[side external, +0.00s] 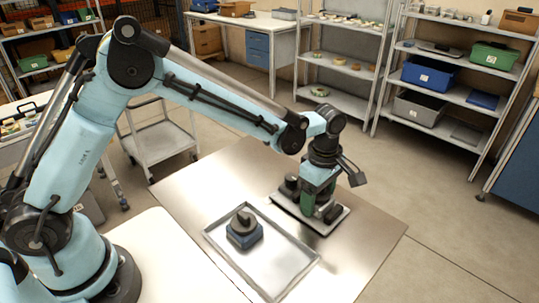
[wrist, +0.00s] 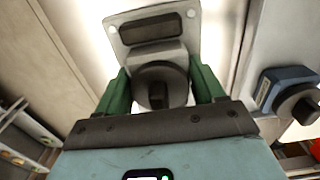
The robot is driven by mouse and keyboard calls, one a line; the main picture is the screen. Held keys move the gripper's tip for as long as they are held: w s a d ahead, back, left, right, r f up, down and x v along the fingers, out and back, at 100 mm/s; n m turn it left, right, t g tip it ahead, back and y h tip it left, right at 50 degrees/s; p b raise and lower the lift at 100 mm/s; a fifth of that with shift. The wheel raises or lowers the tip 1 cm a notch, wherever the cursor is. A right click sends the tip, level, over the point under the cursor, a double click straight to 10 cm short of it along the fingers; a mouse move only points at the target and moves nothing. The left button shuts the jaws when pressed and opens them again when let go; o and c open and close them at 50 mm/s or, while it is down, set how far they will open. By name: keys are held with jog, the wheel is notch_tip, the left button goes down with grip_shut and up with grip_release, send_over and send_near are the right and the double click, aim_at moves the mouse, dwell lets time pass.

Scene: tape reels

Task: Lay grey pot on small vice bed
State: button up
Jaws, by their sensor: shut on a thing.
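My gripper (side external: 318,203) has green fingers and points down over the small vice bed (side external: 283,203) at the right of the steel table. In the wrist view my gripper (wrist: 161,74) is shut on the grey pot (wrist: 160,88), a pale grey block with a dark round knob, held between both fingers. The vice bed (wrist: 124,33) shows beyond it as a grey plate with pale corner holes and a dark raised jaw. The pot is at or just above the bed; its underside is hidden, so I cannot tell whether it touches.
A shallow metal tray (side external: 283,285) lies left of the vice bed. A blue pot (side external: 243,234) with a dark knob stands in it, also seen in the wrist view (wrist: 283,83). The table's front right (side external: 365,245) is clear. Shelves (side external: 455,95) stand well behind.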

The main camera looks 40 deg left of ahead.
jog(key=o, duration=1.4)
notch_tip(320, 180, up, 11)
jog(key=shift+r, duration=0.2)
jog(key=shift+a+r, duration=0.1)
jog(key=shift+r, duration=0.4)
jog(key=shift+s+a+r+m+t, duration=0.1)
jog(key=shift+s+a+m+t, duration=1.1)
jog(key=shift+s+a+m, duration=1.55)
jog(key=shift+s+a+r+m+t, duration=0.1)
jog(key=shift+s+a+m+t, duration=1.1)
jog(key=shift+s+a+m, duration=1.6)
jog(key=shift+s+a+m+t, duration=1.2)
jog(key=shift+s+a+m, duration=0.8)
jog(key=shift+m, duration=1.45)
